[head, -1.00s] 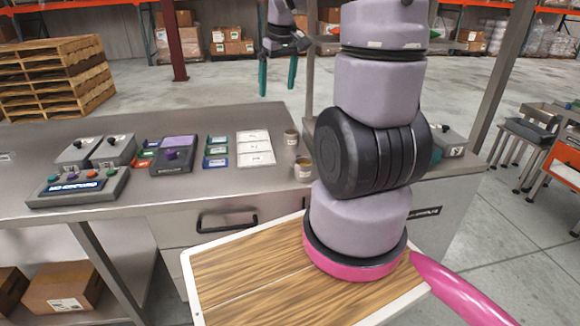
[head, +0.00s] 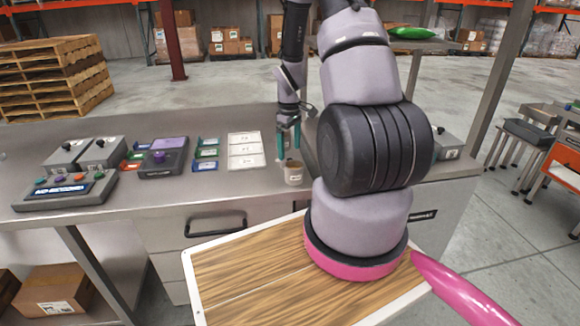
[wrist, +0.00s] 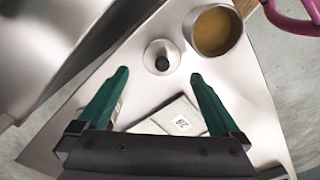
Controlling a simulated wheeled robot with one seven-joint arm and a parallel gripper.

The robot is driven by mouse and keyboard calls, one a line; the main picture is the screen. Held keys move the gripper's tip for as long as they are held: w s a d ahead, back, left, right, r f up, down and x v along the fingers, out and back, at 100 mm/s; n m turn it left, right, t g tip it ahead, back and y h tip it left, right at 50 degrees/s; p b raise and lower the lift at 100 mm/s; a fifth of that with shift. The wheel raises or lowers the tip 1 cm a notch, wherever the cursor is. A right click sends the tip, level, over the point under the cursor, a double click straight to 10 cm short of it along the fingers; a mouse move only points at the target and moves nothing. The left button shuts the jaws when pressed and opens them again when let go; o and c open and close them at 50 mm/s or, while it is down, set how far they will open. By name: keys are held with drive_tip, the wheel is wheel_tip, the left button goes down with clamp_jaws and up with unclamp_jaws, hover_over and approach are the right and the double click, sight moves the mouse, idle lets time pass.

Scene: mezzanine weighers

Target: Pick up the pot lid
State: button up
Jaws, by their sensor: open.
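A small round, pale metallic piece with a dark knob at its centre, which looks like the pot lid (wrist: 162,57), lies on the grey counter in the wrist view. It sits just beyond my fingertips, roughly centred between them, and does not appear to be touched. I cannot make it out in the head view. My gripper (wrist: 160,75) is open and empty, its green fingers apart. In the head view my gripper (head: 288,152) points down low over the counter, just behind a small cup (head: 293,173). My arm hides part of the counter.
The cup with brown contents (wrist: 217,32) stands close to the lid's right. A labelled pale block (wrist: 172,116) lies between the fingers. White cards (head: 245,150), a purple-topped device (head: 163,157) and a control box (head: 65,192) lie left. Open counter (head: 225,183) lies in front.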

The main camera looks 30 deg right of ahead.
sight(290, 159)
drive_tip(key=f, duration=0.5)
drive_tip(key=shift+s, duration=0.25)
drive_tip(key=c, duration=1.3)
drive_tip(key=shift+r, duration=0.1)
